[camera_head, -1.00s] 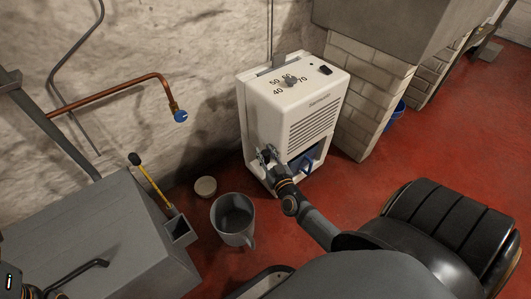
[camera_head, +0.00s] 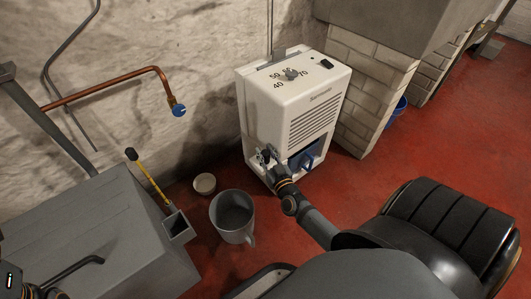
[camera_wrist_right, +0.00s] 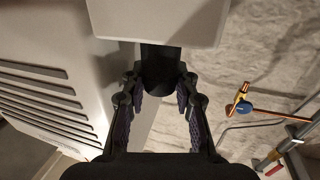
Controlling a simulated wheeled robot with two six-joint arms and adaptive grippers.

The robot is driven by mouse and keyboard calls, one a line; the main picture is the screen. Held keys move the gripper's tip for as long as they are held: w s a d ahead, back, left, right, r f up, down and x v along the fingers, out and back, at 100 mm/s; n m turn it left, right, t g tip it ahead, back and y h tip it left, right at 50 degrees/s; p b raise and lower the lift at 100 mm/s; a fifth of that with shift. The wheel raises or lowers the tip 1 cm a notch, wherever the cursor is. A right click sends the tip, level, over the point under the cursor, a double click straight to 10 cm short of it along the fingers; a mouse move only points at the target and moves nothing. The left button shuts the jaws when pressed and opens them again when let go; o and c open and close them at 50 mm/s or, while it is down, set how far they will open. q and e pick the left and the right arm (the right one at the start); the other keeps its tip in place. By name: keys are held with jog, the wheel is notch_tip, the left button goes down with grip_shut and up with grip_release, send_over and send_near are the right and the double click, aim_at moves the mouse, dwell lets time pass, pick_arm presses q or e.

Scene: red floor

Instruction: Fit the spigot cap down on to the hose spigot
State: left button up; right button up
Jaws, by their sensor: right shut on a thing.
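The spigot cap is probably the black cylindrical piece (camera_wrist_right: 160,68) between my fingers in the wrist view; it shows small and dark in the head view (camera_head: 264,155). My right gripper (camera_wrist_right: 160,98) is shut on it, with one finger on each side. In the head view, my right gripper (camera_head: 267,161) is at the lower left front of the white dehumidifier (camera_head: 292,103). The cap's far end meets or passes behind a pale block in the wrist view; I cannot tell which. I cannot make out the hose spigot.
A grey box (camera_head: 85,235) is at the lower left. A copper pipe (camera_head: 110,92) with a blue knob (camera_head: 179,110) runs along the wall. A brick pillar (camera_head: 362,90) stands right.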

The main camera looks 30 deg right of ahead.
jog(key=o, duration=1)
jog(key=shift+f, duration=0.1)
jog(key=shift+s, duration=0.15)
jog(key=s, duration=0.3)
jog(key=s+a, duration=0.1)
jog(key=s, duration=0.3)
jog(key=s+a, duration=0.1)
jog(key=s, duration=0.3)
jog(key=shift+s+a, duration=0.1)
jog(key=shift+s, duration=0.15)
